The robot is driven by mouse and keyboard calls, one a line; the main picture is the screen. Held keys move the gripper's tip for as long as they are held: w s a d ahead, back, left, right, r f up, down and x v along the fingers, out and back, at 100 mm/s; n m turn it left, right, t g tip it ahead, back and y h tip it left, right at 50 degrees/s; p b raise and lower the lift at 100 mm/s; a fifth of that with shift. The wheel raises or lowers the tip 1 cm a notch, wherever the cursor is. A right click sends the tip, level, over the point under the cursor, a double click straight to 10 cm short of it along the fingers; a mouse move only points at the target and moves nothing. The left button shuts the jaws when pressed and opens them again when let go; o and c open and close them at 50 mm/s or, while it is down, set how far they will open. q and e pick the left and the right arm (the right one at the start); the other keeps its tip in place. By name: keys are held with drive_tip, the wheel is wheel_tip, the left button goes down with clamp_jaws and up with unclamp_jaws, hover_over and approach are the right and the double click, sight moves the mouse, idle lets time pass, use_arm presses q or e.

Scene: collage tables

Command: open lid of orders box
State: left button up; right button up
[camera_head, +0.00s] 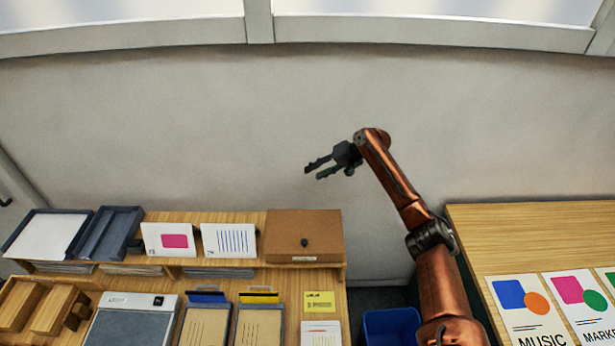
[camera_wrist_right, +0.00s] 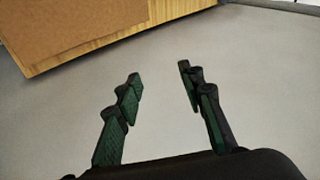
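The orders box (camera_head: 304,226) is a brown box with a closed lid, a dark round knob (camera_head: 305,243) and a small label on its front edge. It stands at the right end of the raised wooden shelf in the head view. My right gripper (camera_head: 313,171) is open and empty, in the air above the box and apart from it. In the right wrist view its two fingers (camera_wrist_right: 160,85) are spread with nothing between them, and a brown surface (camera_wrist_right: 75,25) with a wooden edge shows at the upper left. My left gripper is not in view.
Two white cards (camera_head: 229,240) and dark trays (camera_head: 108,234) stand left of the box on the shelf. Below are clipboards (camera_head: 257,322) and yellow notes (camera_head: 320,302). A blue bin (camera_head: 391,326) sits between the tables. A right table (camera_head: 530,235) holds posters. The wall is behind.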

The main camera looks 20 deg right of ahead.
drive_tip(key=shift+v, duration=2.7)
